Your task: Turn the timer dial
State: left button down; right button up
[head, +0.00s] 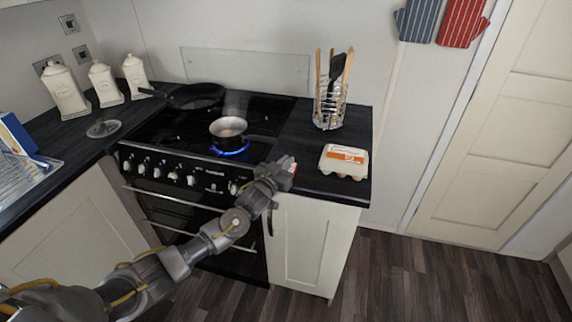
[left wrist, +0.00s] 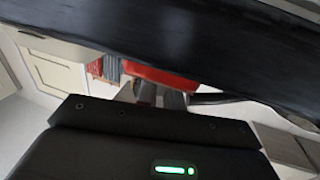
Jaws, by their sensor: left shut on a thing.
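A small red and white thing, which looks like the timer (head: 291,167), is at the front edge of the worktop, right of the cooker knobs. My left gripper (head: 284,174) reaches it from the front and hides most of it. In the left wrist view the red body of the timer (left wrist: 165,76) shows just beyond the fingertips (left wrist: 160,96), which are shut on its dial. The dial's face and markings are hidden, so its setting cannot be told. My right gripper is not in view.
An egg box (head: 343,161) sits on the worktop right of the timer, with a wire utensil holder (head: 329,117) behind. A saucepan (head: 228,130) stands over a lit blue flame. A frying pan (head: 195,96) is farther back. Free floor lies right.

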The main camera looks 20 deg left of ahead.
pick_arm(q)
jog(key=shift+m+g+h, duration=0.5)
jog(key=shift+m+h, duration=0.5)
jog(key=shift+h, duration=0.5)
jog(key=c, duration=1.5)
grip_release()
jog(key=shift+s+b, duration=0.1)
jog(key=shift+b, duration=0.2)
jog(key=shift+s+a+f, duration=0.1)
jog(key=shift+s+a, duration=0.05)
jog(key=shift+s, duration=0.1)
jog(key=b+v, duration=0.1)
jog(key=v, duration=0.9)
jog(key=shift+b, duration=0.35)
